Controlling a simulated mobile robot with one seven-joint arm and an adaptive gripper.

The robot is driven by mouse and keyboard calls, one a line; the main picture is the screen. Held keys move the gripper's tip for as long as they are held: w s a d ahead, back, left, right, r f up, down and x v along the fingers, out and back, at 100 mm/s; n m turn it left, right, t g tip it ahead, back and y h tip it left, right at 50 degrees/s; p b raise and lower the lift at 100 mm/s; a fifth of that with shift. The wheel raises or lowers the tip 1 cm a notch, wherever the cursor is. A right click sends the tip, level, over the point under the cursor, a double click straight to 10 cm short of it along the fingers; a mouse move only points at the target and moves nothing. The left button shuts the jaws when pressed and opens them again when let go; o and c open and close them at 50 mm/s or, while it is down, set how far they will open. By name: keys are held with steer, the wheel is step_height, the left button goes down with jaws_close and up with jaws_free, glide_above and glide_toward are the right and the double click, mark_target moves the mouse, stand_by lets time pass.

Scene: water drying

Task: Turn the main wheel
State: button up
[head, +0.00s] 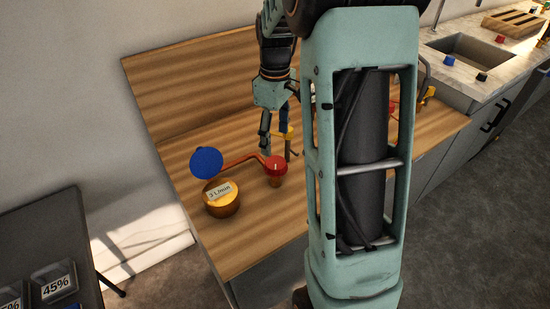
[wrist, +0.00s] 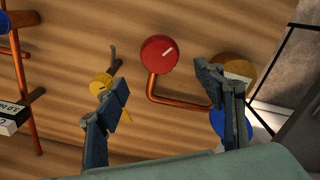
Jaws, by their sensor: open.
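A round red wheel (head: 276,165) with a white mark stands on a copper pipe over the wooden counter (head: 235,245); it also shows in the wrist view (wrist: 159,54). A blue disc (head: 206,162) stands left of it, by a brass gauge (head: 221,202) labelled "3 L/min". Which one is the main wheel is not marked. My gripper (head: 277,148) is open and empty above the counter, close to the red wheel. In the wrist view its fingers (wrist: 162,84) point towards the red wheel, one on each side. No contact is visible.
A yellow fitting (wrist: 101,84) lies beside my left finger in the wrist view. More copper pipes (wrist: 22,75) run at its left edge. In the head view my arm hides part of the counter. A sink (head: 470,50) is at the back right; a dark table (head: 50,245) is at the left.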

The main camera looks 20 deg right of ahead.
mark_target(275, 162)
step_height(275, 162, down, 9)
steer(key=shift+f, duration=0.1)
steer(key=shift+c, duration=0.6)
steer(key=c, duration=1)
